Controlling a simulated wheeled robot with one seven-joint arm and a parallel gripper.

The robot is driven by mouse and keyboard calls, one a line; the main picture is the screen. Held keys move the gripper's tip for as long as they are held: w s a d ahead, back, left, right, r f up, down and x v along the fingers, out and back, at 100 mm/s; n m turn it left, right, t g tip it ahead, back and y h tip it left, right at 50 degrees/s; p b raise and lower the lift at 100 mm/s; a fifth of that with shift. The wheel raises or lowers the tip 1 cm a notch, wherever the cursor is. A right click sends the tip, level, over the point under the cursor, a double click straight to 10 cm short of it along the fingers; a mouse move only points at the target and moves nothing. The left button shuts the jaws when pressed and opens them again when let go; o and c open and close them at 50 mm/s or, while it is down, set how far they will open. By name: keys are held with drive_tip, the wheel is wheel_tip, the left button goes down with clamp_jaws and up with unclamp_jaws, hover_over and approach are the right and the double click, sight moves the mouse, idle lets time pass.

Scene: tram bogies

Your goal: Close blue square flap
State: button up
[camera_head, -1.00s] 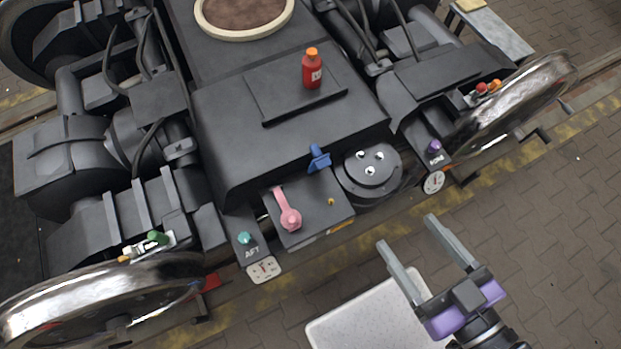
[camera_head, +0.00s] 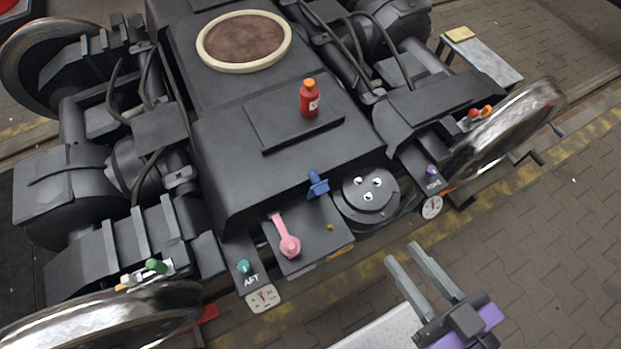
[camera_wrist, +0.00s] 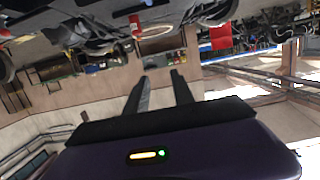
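A small blue flap-like piece (camera_head: 317,184) sticks up at the front edge of the dark bogie housing, left of a round black cap. It looks raised; its square face and hinge are too small to make out. A dark box with a pink lever (camera_head: 289,245) lies just below it. My gripper (camera_head: 401,252) is empty, in front of the bogie and to the lower right of the blue piece, well apart from it. Its two grey fingers are parallel with a narrow gap, which also shows in the wrist view (camera_wrist: 161,76). The blue piece cannot be made out there.
The round black cap (camera_head: 366,195) has three bright studs. A red bottle (camera_head: 310,101) stands on the housing. A purple knob (camera_head: 431,170), a teal knob (camera_head: 244,267) and shiny wheels (camera_head: 508,128) flank the front.

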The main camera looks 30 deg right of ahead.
drive_tip(key=shift+t, duration=0.7)
drive_tip(key=w, duration=0.1)
drive_tip(key=w+r, duration=0.1)
drive_tip(key=w, duration=0.1)
drive_tip(key=w+r, duration=0.1)
drive_tip(key=shift+w, duration=0.3)
clamp_jaws()
drive_tip(key=g+p, duration=0.2)
drive_tip(key=p, duration=0.1)
hover_over(315, 188)
drive_tip(key=w+d, duration=0.2)
drive_tip(key=w, duration=0.4)
wheel_tip(315, 188, down, 6)
drive_tip(key=w+f+g+p, duration=0.1)
drive_tip(key=w+g, duration=0.5)
drive_tip(key=w, duration=0.9)
drive_tip(key=s+f+g, duration=0.5)
drive_tip(key=s+g, duration=0.4)
drive_tip(key=s, duration=0.1)
drive_tip(key=f, duration=0.7)
drive_tip(key=f+p, duration=0.1)
drive_tip(key=f, duration=0.2)
drive_tip(key=shift+s+a+f, duration=0.2)
drive_tip(key=shift+s+a, duration=0.05)
drive_tip(key=shift+s+p, duration=0.65)
drive_tip(key=shift+s, duration=0.45)
drive_tip(key=shift+s+f, duration=0.25)
drive_tip(key=shift+s, duration=0.6)
